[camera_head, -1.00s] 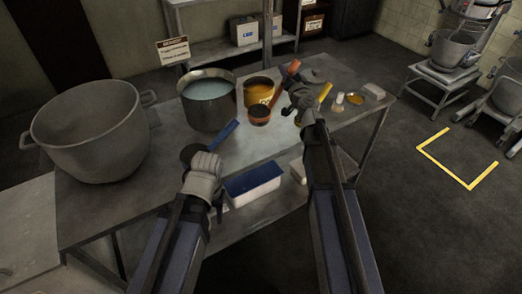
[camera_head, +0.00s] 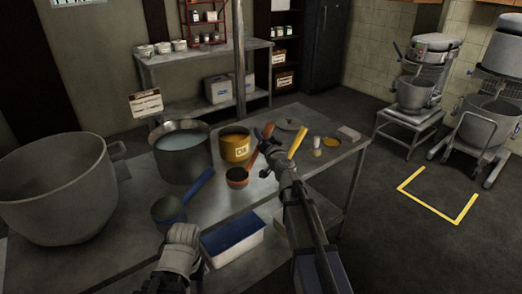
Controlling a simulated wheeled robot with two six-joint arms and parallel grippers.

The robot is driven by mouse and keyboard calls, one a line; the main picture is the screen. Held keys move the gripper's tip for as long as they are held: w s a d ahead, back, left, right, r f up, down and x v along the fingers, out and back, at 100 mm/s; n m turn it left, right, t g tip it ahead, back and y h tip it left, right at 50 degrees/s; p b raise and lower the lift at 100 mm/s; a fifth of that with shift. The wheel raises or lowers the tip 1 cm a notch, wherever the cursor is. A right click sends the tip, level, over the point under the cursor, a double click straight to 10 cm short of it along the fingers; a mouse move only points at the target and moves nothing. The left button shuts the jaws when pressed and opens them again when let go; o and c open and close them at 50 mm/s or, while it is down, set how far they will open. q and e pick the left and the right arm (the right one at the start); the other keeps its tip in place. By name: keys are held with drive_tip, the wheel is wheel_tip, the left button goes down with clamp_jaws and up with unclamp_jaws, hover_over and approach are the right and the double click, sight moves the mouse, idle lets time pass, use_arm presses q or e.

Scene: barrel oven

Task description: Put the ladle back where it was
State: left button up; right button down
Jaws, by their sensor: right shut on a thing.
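A ladle with an orange-red handle (camera_head: 250,158) and a dark round bowl (camera_head: 237,176) is in front of the yellow can. My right gripper (camera_head: 268,150) is at its handle and shut on it. Whether the bowl touches the table is hard to tell. A blue-handled ladle (camera_head: 199,184) lies to the left, its dark bowl (camera_head: 167,209) toward me. My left gripper (camera_head: 182,234) is just below that bowl; its fingers are too unclear to tell open from shut. A yellow-handled tool (camera_head: 298,141) is right of my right gripper, its lower part hidden.
On the metal table (camera_head: 125,222) stand a big empty pot (camera_head: 55,190), a pot of pale liquid (camera_head: 182,165) and the yellow can (camera_head: 235,148). A lid (camera_head: 291,124) and small items are at the far right. A blue-and-white tub (camera_head: 233,240) is below the front edge.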

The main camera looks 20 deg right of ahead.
drive_tip(key=shift+f, duration=0.1)
wheel_tip(320, 180, down, 3)
drive_tip(key=b, duration=0.3)
drive_tip(key=shift+f+b, duration=0.2)
drive_tip(key=shift+b, duration=0.15)
drive_tip(key=shift+f, duration=0.2)
drive_tip(key=c, duration=0.6)
unclamp_jaws()
drive_tip(key=shift+r, duration=0.1)
drive_tip(key=s, duration=1.2)
drive_tip(key=shift+d, duration=0.2)
